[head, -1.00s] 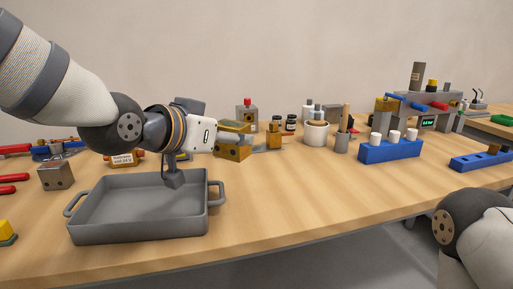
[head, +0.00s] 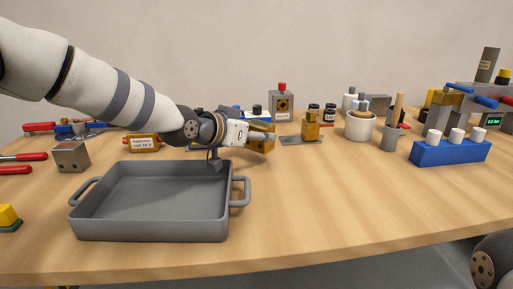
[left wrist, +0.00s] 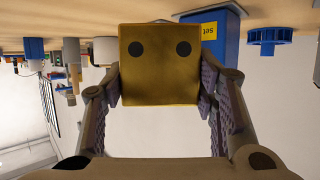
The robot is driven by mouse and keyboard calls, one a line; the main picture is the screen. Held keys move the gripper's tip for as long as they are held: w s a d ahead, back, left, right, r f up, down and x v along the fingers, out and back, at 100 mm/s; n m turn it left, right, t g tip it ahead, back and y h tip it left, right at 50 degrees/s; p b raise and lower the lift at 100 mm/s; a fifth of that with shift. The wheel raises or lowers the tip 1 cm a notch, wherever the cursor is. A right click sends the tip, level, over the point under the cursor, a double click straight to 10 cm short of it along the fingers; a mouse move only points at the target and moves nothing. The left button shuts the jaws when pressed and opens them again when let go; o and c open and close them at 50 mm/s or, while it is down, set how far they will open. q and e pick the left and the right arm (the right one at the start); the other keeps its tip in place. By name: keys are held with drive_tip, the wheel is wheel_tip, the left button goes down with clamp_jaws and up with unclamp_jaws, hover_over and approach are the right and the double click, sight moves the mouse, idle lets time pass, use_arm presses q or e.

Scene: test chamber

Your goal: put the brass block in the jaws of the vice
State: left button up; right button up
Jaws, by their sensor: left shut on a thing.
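My left gripper (head: 262,137) is shut on the brass block (head: 261,144), above the table behind the grey tray. In the left wrist view the brass block (left wrist: 160,65) fills the space between the fingers, showing a square face with two dark round spots. My right gripper is out of view; only part of my right arm shows at bottom right.
The grey tray (head: 150,236) stands in front of the left gripper. Behind are a grey box with a red top (head: 282,104) and dark jars. A white pot (head: 359,126) and blue rack (head: 450,153) stand to the right. Front centre-right table is clear.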

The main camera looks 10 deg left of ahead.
sight(253, 146)
use_arm(q)
wheel_tip(253, 146, down, 3)
drive_tip(key=shift+w+f, duration=0.15)
drive_tip(key=shift+f, duration=0.05)
drive_tip(key=shift+f, duration=0.2)
drive_tip(key=o, duration=1.4)
drive_tip(key=shift+c, duration=0.2)
